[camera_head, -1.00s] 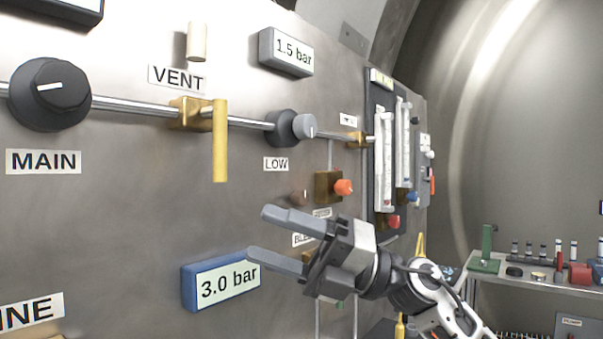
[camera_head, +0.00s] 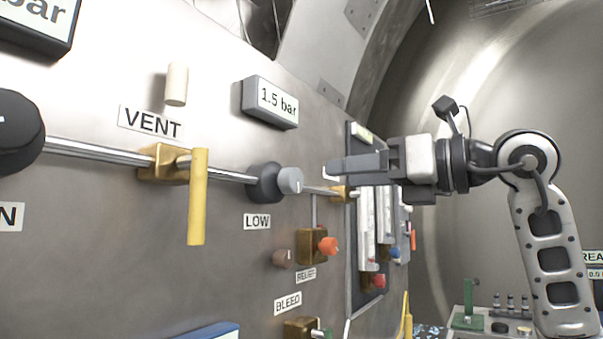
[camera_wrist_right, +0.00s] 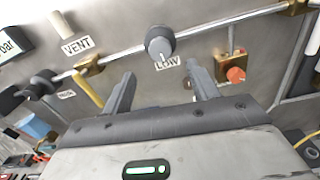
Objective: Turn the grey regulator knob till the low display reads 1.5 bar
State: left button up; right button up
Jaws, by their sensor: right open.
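The grey regulator knob (camera_head: 289,180) sits above the LOW label (camera_head: 257,222) on the steel panel. The low display (camera_head: 270,102) above it reads 1.5 bar. My right gripper (camera_head: 332,170) is to the right of the knob, apart from it. In the right wrist view the knob (camera_wrist_right: 160,42) lies beyond and between the two spread fingers of my open right gripper (camera_wrist_right: 160,92), with nothing between them. My left gripper is not in view.
A yellow vent lever (camera_head: 197,197) hangs left of the knob. A brass valve with an orange knob (camera_head: 328,246) is below right. A flowmeter panel (camera_head: 372,225) stands further right. A metal pipe (camera_head: 95,156) runs along the panel.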

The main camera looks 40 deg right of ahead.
aim_at(297, 179)
jog(key=p+x, duration=0.1)
jog(key=x, duration=0.8)
jog(key=shift+w+a, duration=0.1)
jog(key=c, duration=1)
jog(key=shift+n+p, duration=0.3)
jog(key=shift+p, duration=0.2)
